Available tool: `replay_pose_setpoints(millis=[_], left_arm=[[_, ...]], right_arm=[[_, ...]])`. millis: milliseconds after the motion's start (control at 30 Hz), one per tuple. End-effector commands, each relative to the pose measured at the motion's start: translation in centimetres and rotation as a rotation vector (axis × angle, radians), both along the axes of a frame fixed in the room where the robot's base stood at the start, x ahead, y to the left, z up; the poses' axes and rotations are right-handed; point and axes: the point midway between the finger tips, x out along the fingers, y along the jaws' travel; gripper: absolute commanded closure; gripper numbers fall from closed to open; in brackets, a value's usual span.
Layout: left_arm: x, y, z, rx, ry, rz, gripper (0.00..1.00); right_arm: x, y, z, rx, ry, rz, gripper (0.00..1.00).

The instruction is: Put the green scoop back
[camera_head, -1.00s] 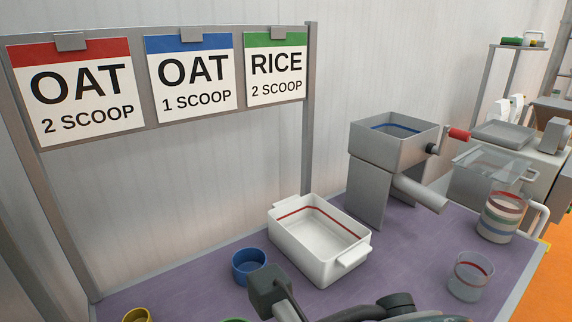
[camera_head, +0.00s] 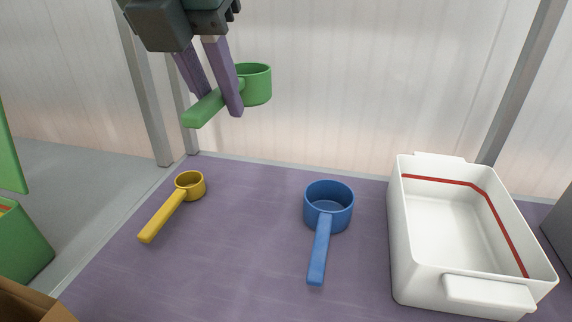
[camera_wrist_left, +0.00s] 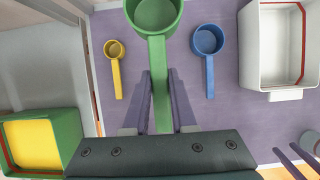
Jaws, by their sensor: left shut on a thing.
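The green scoop (camera_head: 257,84) is held in the air above the purple table (camera_head: 240,270). My left gripper (camera_head: 222,106) is shut on its handle. In the left wrist view the green scoop (camera_wrist_left: 158,50) has its handle between the two fingers (camera_wrist_left: 160,95) and its cup beyond them. The cup looks empty in the wrist view. Below it, the yellow scoop (camera_head: 189,185) lies to the left and the blue scoop (camera_head: 328,205) to the right, with bare table between them. My right gripper is not clearly in the head view.
A white tray (camera_head: 400,250) with a red line inside stands right of the blue scoop. Grey frame posts (camera_head: 145,100) and the wall are behind. A green box with a yellow inside (camera_wrist_left: 35,145) is at the left.

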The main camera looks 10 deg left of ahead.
Motion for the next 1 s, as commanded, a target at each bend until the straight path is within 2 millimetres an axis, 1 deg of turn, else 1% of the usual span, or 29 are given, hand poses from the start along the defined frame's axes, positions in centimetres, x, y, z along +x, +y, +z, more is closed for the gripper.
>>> replay_pose_setpoints(millis=[300, 433, 533, 767, 933, 1000], left_arm=[[-0.2, 0.0, -9.1, 0.002, 0.009, -0.001, 1.00], [-0.2, 0.0, -12.5, 0.001, 0.007, 0.000, 1.00], [-0.1, 0.0, -14.2, 0.002, 0.005, -0.001, 1.00], [-0.1, 0.0, -15.9, 0.003, 0.003, -0.001, 1.00], [-0.1, 0.0, -18.7, 0.002, 0.005, 0.000, 1.00], [-0.1, 0.0, -19.4, 0.002, 0.003, -0.001, 1.00]], right_arm=[[0.0, 0.3, -1.8, 0.008, 0.001, -0.002, 0.50], [-0.1, 0.3, -2.5, 0.009, 0.002, -0.001, 0.50], [0.0, 0.3, -2.8, 0.008, 0.002, -0.002, 0.50], [-0.1, 0.2, -3.2, 0.007, 0.002, -0.002, 0.50], [-0.1, 0.2, -4.1, 0.006, 0.002, -0.002, 0.50], [0.0, 0.2, -4.2, 0.005, 0.003, -0.001, 0.50]])
